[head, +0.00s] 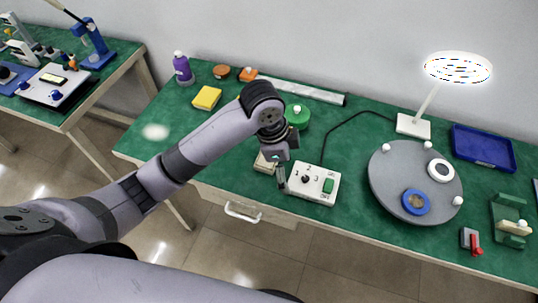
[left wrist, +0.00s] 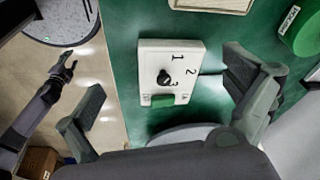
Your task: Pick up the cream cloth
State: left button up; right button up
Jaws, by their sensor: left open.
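A flat cream piece (head: 264,163), which may be the cream cloth, lies on the green bench near its front edge. My left gripper partly hides it in the head view. A pale cream rectangle with a raised-looking edge (left wrist: 212,4) is cut off at the top of the left wrist view; I cannot tell its material. My left gripper (head: 279,172) is open and empty, just above the bench beside this piece and the white switch box. Its two spread fingers (left wrist: 165,98) frame the box in the left wrist view. My right gripper (left wrist: 66,70) shows small over the floor.
The white switch box (head: 314,181) with a black knob and green switch stands right of the cream piece, its cable running to a lamp (head: 413,125). A green round container (head: 297,118) is behind. A grey turntable (head: 385,187) is to the right. A yellow sponge (head: 207,97) lies left.

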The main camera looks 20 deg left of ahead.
pick_arm(q)
jog(key=w+a+r+m+g+y, duration=0.1)
jog(key=w+a+r+m, duration=0.15)
jog(key=r, duration=0.25)
jog(key=w+a+r+m+y, duration=0.1)
jog(key=w+a+r+y, duration=0.1)
jog(key=w+a+r, duration=0.25)
jog(key=f, duration=0.3)
jog(key=f+p, duration=0.1)
jog(key=f, duration=0.7)
jog(key=shift+s+d+f, duration=0.1)
jog(key=shift+s, duration=0.25)
jog(key=f, duration=0.1)
jog(key=f+p, duration=0.1)
jog(key=f, duration=0.3)
jog(key=shift+w+d+f, duration=0.1)
jog(key=shift+w+d, duration=0.05)
jog(key=shift+w, duration=0.1)
pick_arm(e)
jog(key=r, duration=0.2)
jog(key=shift+w+r, duration=0.3)
jog(key=shift+w, duration=0.05)
pick_arm(q)
jog(key=shift+c, duration=0.5)
jog(key=c, duration=0.8)
jog(key=shift+o, duration=0.2)
